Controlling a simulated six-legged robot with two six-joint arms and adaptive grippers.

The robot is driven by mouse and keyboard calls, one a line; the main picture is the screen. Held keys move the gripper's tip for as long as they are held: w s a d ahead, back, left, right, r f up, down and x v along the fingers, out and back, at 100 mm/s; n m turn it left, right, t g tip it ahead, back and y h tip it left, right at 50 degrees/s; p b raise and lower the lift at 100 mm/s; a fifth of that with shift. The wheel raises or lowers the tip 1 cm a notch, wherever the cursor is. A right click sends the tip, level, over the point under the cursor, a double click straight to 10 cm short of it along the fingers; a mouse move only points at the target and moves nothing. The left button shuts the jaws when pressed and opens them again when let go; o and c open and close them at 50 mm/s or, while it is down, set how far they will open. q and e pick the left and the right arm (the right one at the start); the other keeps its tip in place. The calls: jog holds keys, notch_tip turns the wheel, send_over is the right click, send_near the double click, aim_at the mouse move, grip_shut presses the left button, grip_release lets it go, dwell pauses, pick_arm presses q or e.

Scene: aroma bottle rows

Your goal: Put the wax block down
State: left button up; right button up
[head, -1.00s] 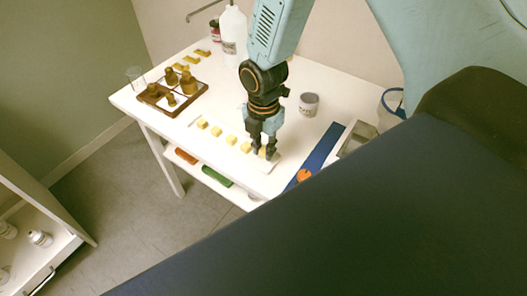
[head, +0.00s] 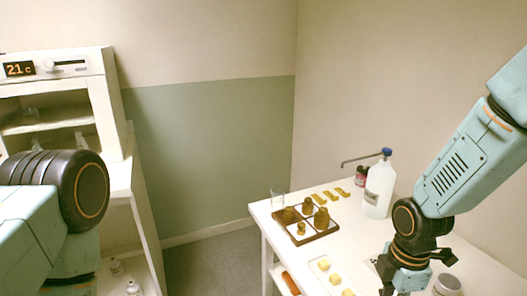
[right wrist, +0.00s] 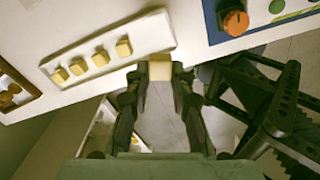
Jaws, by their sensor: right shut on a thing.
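My right gripper (right wrist: 160,82) is shut on a pale yellow wax block (right wrist: 159,71), held between its fingertips. In the right wrist view the block shows at the table's edge, beside the end of a white strip tray (right wrist: 150,38). I cannot tell whether it touches anything below. Several like wax blocks (right wrist: 101,57) stand in a row on that tray. In the head view the right gripper (head: 389,284) is cut by the bottom edge and its block is not visible. Part of the row (head: 335,278) shows left of it. My left arm shows, but its gripper is out of view.
A brown divided tray with amber bottles (head: 306,239) stands on the table, near a clear beaker (head: 278,197). A white bottle (head: 378,190) stands behind. A grey-white cup (head: 447,285) is right of the gripper. A blue strip with an orange knob (right wrist: 236,22) lies nearby.

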pick_arm(q)
notch_tip(320, 180, down, 4)
jog(key=b, duration=0.3)
jog(key=shift+r+b, duration=0.2)
jog(key=shift+b, duration=0.1)
pick_arm(e)
jog(key=a+r+m, duration=0.4)
jog(key=a+m, duration=0.4)
jog(key=m, duration=1)
jog(key=shift+s+d, duration=0.1)
pick_arm(q)
jog(key=shift+c, duration=0.2)
jog(key=shift+c, duration=0.6)
pick_arm(e)
jog(key=shift+s+r, duration=0.1)
